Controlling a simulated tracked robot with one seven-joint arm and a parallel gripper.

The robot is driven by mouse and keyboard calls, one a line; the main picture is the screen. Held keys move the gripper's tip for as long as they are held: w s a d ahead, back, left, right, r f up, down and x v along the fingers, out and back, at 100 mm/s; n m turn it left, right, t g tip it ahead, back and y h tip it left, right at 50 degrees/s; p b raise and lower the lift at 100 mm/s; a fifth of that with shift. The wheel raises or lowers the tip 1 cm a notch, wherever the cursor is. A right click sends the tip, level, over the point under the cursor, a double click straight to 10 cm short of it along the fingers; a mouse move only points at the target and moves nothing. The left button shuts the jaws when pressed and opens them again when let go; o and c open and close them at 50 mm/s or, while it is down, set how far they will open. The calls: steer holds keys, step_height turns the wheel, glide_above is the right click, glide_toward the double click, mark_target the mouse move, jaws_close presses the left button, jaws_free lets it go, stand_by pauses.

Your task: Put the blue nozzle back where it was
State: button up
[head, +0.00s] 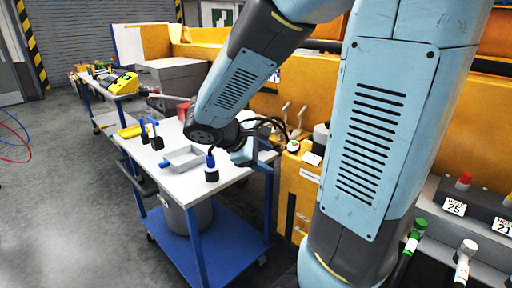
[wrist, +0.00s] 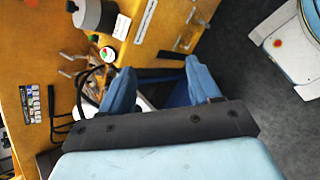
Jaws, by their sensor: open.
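A small upright piece with a blue top (head: 211,160) and a black base stands on the white top of the cart (head: 236,168), at its near end. It looks like the blue nozzle, but it is small in the picture. Two more dark pieces with blue parts (head: 155,132) stand farther back on the same cart. My gripper (head: 245,152) is at the cart's right edge, right of the near blue-topped piece and partly hidden by my arm. In the wrist view my gripper (wrist: 160,82) shows two blue fingers spread wide with nothing between them.
An orange machine body (head: 300,195) with levers stands right of the cart. Open floor lies left.

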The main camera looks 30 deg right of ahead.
steer(key=s+a+r+m+t+y, duration=0.4)
steer(key=s+a+r+m+y, duration=0.3)
steer(key=s+r+m+y, duration=0.2)
steer(key=shift+s+a+r+m+y, duration=0.2)
steer(key=shift+s+m+y, duration=0.1)
steer(key=shift+s+m, duration=0.15)
steer(key=shift+f, duration=0.1)
steer(key=shift+c, duration=0.2)
